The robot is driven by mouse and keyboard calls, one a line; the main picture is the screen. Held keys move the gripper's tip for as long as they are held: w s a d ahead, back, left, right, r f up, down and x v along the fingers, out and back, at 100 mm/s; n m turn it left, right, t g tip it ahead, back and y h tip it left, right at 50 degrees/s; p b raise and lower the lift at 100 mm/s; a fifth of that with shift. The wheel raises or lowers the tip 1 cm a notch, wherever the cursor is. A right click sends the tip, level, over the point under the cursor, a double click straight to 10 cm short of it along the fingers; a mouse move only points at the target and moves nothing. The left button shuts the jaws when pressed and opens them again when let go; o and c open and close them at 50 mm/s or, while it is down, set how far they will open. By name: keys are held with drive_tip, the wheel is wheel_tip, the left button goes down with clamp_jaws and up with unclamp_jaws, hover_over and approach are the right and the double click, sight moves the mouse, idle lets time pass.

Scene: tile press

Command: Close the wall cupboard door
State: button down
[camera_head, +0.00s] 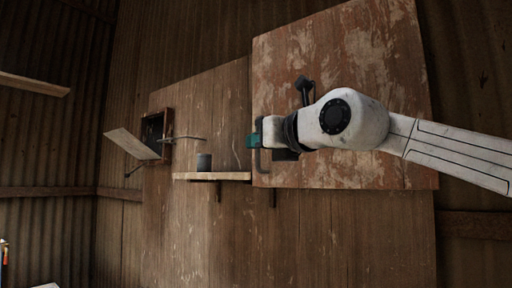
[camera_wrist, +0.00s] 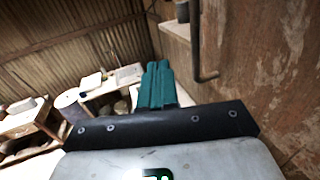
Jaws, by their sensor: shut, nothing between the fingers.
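A large worn red-brown panel, which looks like the cupboard door (camera_head: 350,55), fills the right of the head view, its face towards me. A dark bar handle (camera_head: 259,162) sits by its left edge; the handle also shows in the wrist view (camera_wrist: 197,45), right of my fingers. The door overlaps the right part of the shelf behind it. I cannot tell how wide any gap is. My gripper (camera_head: 252,141) is shut and empty, its teal fingertips (camera_wrist: 157,84) by the handle and left edge. Contact cannot be told. My arm hides part of the door.
A wooden shelf (camera_head: 230,176) with a grey cup (camera_head: 204,162) is left of the door. Farther left is a small wall box (camera_head: 168,125) with an open flap (camera_head: 131,143). The wrist view shows a cluttered bench (camera_wrist: 113,85) at the left.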

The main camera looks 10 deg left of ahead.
drive_tip(key=s+d+b, duration=0.1)
drive_tip(key=s+b, duration=0.4)
drive_tip(key=s, duration=0.3)
drive_tip(key=shift+s+d+f, duration=0.15)
drive_tip(key=shift+d+f, duration=0.15)
drive_tip(key=shift+d, duration=0.1)
drive_tip(key=shift+f, duration=0.1)
